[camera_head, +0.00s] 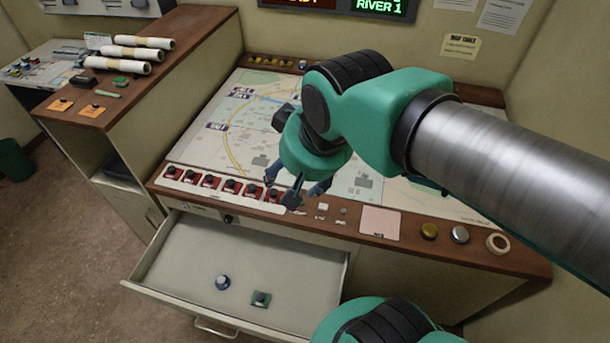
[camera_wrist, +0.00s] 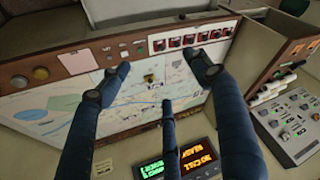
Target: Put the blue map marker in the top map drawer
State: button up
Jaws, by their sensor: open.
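A round blue piece with a pale top, which looks like the blue map marker (camera_head: 222,282), stands inside the open top map drawer (camera_head: 180,260). It is on the drawer floor, left of a green square piece with a dark knob (camera_head: 260,299). My gripper (camera_head: 294,190) is open and seems empty above the front edge of the map console, up and to the right of the drawer. Its fingers also show spread apart in the wrist view (camera_wrist: 158,80), over the map. The blue marker cannot be made out in the wrist view.
A row of red switches (camera_head: 230,186) lines the console's front edge. A pink note (camera_head: 380,222), round knobs (camera_head: 429,231) and a tape ring (camera_head: 498,243) sit to the right. Rolled maps (camera_head: 135,53) lie on the left cabinet. The drawer floor has much free room.

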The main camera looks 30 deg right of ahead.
jog(key=s, duration=0.1)
jog(key=s+n, duration=0.1)
jog(key=s+d, duration=0.1)
jog(key=shift+r, duration=0.35)
notch_tip(320, 180, down, 2)
jog(key=shift+f+b, duration=0.1)
jog(key=shift+b, duration=1)
jog(key=shift+o, duration=0.4)
